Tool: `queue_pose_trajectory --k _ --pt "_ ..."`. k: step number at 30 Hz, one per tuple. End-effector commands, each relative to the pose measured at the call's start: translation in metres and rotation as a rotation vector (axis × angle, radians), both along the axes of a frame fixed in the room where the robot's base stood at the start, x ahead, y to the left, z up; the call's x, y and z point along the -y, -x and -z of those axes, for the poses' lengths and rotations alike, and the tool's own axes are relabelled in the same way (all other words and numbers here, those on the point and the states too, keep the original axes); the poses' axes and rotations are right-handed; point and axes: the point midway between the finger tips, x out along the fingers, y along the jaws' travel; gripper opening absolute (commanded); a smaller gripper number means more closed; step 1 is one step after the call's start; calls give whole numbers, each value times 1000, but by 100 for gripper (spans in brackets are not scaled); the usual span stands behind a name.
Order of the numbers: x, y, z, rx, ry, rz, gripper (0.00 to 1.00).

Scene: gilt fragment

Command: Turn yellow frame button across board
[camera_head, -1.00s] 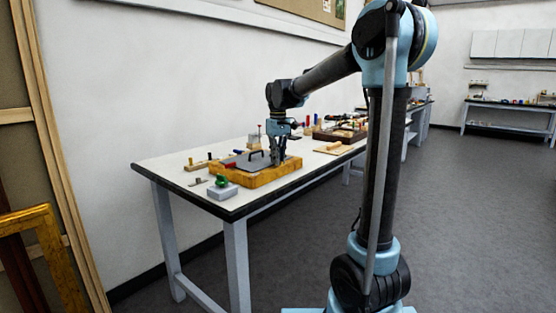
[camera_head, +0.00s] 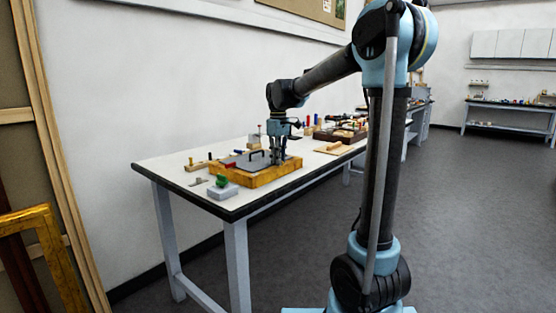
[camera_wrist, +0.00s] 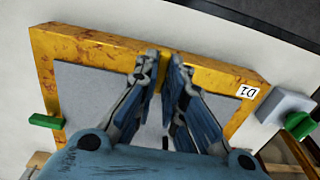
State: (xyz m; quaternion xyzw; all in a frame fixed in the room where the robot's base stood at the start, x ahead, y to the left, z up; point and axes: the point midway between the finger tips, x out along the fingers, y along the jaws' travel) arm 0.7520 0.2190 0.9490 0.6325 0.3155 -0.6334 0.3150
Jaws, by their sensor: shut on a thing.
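The gilt frame (camera_head: 262,180) lies on the near part of the workbench with a grey board (camera_head: 240,159) set in it. In the wrist view the frame (camera_wrist: 85,48) shows its worn golden border around the grey board (camera_wrist: 85,90). My gripper (camera_wrist: 162,66) points down at one side of the frame, its fingers shut close together at the border's inner edge; it also shows in the head view (camera_head: 279,164). A yellow sliver between the fingers looks like the yellow button, mostly hidden by them. I cannot tell how far it is turned.
A dark handle (camera_head: 257,154) stands on the board. A red piece (camera_head: 229,165) sits at its near side. A green button (camera_wrist: 45,121) is on another frame side. A grey block (camera_head: 223,192) with a green top stands by the frame. A wooden tray (camera_head: 340,134) stands farther along.

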Motion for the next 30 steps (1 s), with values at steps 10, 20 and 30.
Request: queue_pose_trajectory --k 10,20,30 --pt "0 -1 0 2 1 1 30" --pt "0 -1 -14 1 1 1 30" --pt "0 -2 -75 1 1 1 30"
